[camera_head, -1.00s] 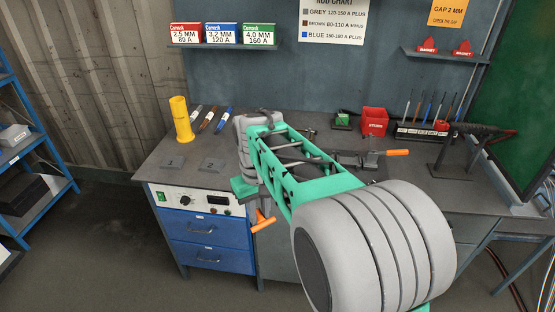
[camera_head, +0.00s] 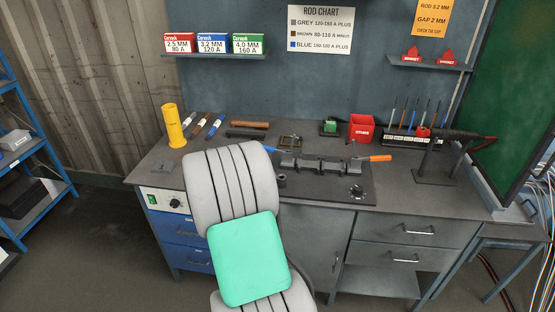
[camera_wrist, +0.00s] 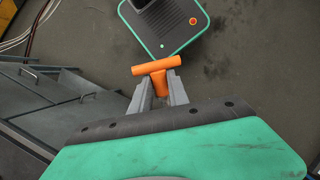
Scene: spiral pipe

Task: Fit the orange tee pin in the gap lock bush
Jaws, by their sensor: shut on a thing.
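The orange tee pin (camera_wrist: 157,66) shows in the wrist view, with its crossbar beyond the fingertips and its stem between them. My gripper (camera_wrist: 161,92) is shut on that stem, over bare floor and beside the bench. In the head view my arm hides the gripper and the pin. A dark clamping fixture (camera_head: 318,180) lies on the bench, with an orange handle (camera_head: 378,158) at its right end. A small round socket (camera_head: 282,181) stands at its front left and a round fitting (camera_head: 356,191) at its front right. I cannot tell which is the gap lock bush.
A yellow tube (camera_head: 174,126), several rods and a brown bar (camera_head: 249,125) are on the left of the bench (camera_head: 430,195). A red box (camera_head: 361,128), a tool rack (camera_head: 412,137) and a torch on a stand (camera_head: 437,160) are behind and right. The front right benchtop is clear.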

